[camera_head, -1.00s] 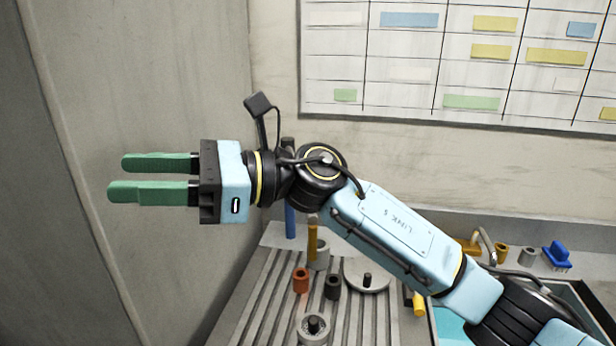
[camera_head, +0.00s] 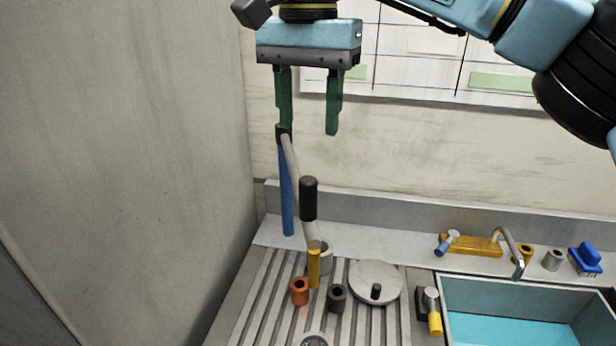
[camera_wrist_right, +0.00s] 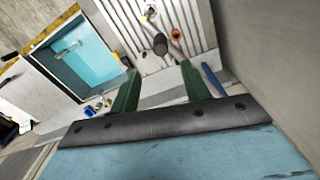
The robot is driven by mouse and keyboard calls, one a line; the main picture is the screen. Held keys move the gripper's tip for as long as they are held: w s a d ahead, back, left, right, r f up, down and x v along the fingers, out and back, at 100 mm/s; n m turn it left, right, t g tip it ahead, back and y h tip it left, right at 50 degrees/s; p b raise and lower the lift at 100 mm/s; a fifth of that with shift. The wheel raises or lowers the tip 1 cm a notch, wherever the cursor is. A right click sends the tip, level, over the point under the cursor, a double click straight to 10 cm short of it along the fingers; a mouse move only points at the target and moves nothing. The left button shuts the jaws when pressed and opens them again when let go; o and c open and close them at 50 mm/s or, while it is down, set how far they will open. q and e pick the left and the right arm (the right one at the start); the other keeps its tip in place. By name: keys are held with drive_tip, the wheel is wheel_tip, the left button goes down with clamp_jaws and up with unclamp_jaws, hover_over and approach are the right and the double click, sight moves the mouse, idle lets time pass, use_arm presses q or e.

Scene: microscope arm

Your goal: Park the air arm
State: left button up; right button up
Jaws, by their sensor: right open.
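The air arm (camera_head: 291,155) is a thin grey tube running from a dark joint on top of a blue post (camera_head: 287,200) at the back left of the ribbed board. A black grip (camera_head: 308,198) hangs on it, with a grey lower piece below. A yellow cylinder (camera_head: 313,268) stands just under it; whether they touch is unclear. My right gripper (camera_head: 308,131) points down, open and empty, above the black grip. Its left finger overlaps the post's top in the head view. In the right wrist view a dark round end (camera_wrist_right: 160,45) shows beyond the fingers. My left gripper is out of view.
The ribbed board (camera_head: 262,310) holds a red-orange ring (camera_head: 299,291), a dark ring (camera_head: 337,298) and a round grey disc (camera_head: 376,284). A teal basin (camera_head: 520,330) lies right, with a tap (camera_head: 513,250) behind. A wall closes the left side.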

hover_over(308, 179)
wheel_tip(308, 179, down, 4)
drive_tip(key=shift+s+f, duration=0.1)
drive_tip(key=shift+s, duration=0.05)
drive_tip(key=shift+f, duration=0.95)
wheel_tip(308, 179, down, 5)
drive_tip(key=shift+r+p, duration=0.1)
drive_tip(key=shift+p, duration=0.4)
drive_tip(key=shift+f, duration=0.35)
drive_tip(key=shift+c, duration=0.4)
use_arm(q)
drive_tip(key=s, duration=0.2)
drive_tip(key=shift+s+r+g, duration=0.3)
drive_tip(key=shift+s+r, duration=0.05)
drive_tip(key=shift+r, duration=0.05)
use_arm(e)
clamp_jaws()
